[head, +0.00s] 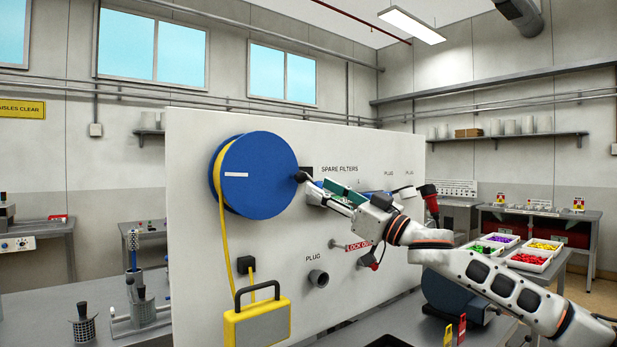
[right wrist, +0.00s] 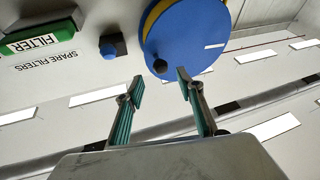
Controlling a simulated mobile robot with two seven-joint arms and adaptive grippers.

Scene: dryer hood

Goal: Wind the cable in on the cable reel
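The cable reel (head: 262,190) is a blue disc on the upright white panel, with a yellow cable (head: 224,235) running down from its left side to a yellow box with a dark handle (head: 262,318). A dark knob (head: 301,177) sits at the disc's right edge; it also shows in the right wrist view (right wrist: 159,66). My right gripper (head: 316,186) is close to the knob. In the right wrist view its two fingers (right wrist: 160,86) are apart, with the knob between them in the picture, near the tips. Contact cannot be told. My left gripper is out of view.
The panel (head: 205,270) also carries a lock-out fitting (head: 360,246), a plug socket (head: 318,278) and a green filter box (right wrist: 38,38). Bins of coloured parts (head: 528,258) stand on a bench at right.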

